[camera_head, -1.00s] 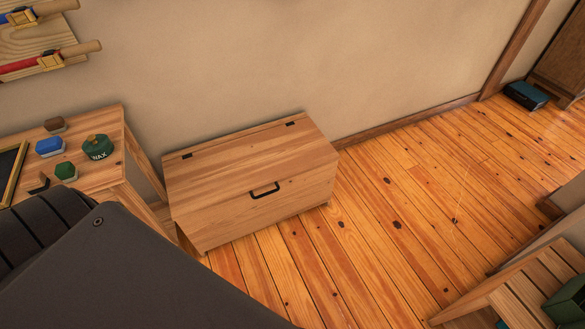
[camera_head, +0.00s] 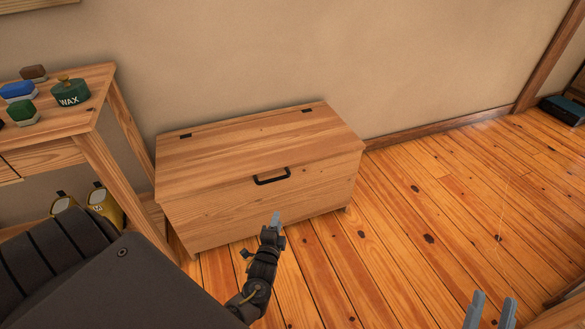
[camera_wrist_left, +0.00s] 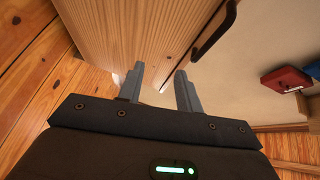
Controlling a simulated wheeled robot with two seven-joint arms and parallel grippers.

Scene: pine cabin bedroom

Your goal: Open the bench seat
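The wooden bench (camera_head: 215,215) stands against the wall with its seat lid (camera_head: 240,140) down. Two dark hinges sit along the lid's back edge. A black bar handle (camera_head: 272,176) is at the lid's front edge. My left gripper (camera_head: 276,219) is in front of the bench, below the handle and apart from it. In the left wrist view its fingers (camera_wrist_left: 161,88) are spread with nothing between them, and the bench (camera_wrist_left: 130,30) and dark handle (camera_wrist_left: 215,30) show beyond. My right gripper (camera_head: 490,311) is open and empty at the lower right, over the floor.
A wooden table (camera_head: 95,125) stands close at the bench's left, with a wax tin (camera_head: 71,95) and small blocks on top and yellow bottles (camera_head: 104,205) below. Plank floor (camera_head: 420,210) is clear at the bench's right. A dark blue box (camera_head: 563,110) lies far right.

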